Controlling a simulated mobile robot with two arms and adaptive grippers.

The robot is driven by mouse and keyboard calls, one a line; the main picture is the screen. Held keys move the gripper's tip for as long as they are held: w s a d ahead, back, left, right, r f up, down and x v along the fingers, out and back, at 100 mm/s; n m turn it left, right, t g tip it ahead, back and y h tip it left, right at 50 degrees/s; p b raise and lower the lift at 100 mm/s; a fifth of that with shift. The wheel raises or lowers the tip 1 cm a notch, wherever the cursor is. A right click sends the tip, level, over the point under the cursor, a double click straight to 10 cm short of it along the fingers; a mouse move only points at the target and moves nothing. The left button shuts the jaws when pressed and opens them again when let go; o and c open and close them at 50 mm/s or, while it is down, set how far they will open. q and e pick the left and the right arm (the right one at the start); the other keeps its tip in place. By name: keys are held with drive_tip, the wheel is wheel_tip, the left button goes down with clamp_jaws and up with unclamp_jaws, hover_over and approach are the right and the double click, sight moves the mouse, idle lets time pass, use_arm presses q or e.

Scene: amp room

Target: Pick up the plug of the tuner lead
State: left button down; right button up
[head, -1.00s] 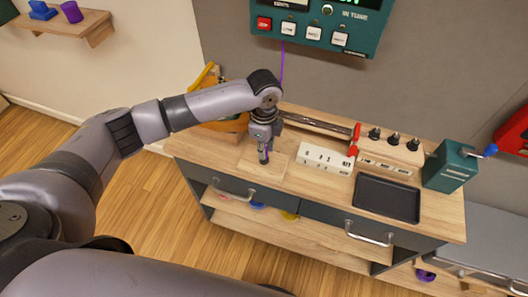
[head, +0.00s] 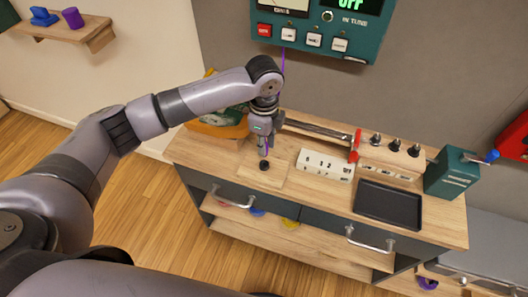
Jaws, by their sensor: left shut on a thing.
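The tuner lead (head: 283,62) is a thin purple cable hanging from the green wall unit (head: 312,40); it passes behind my left arm. My left gripper (head: 264,151) points down over the left part of the wooden bench. It is shut on the plug of the lead, of which only a purple sliver (head: 267,144) shows between the fingers. A small round black piece (head: 264,165) is right below the fingertips, on or just above a pale board (head: 262,178); I cannot tell whether it belongs to the plug. My right gripper is out of view.
On the bench, a white labelled block (head: 325,164), a black tray (head: 389,205), a wooden block with black knobs (head: 392,155) and a green box with a blue handle (head: 452,173) stand to the right. An orange bin (head: 217,126) is behind my arm.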

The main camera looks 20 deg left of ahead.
use_arm(q)
wheel_tip(320, 180, up, 18)
drive_tip(key=p, duration=0.3)
idle(0.6)
drive_tip(key=shift+r+p, duration=0.1)
drive_tip(key=shift+p, duration=0.2)
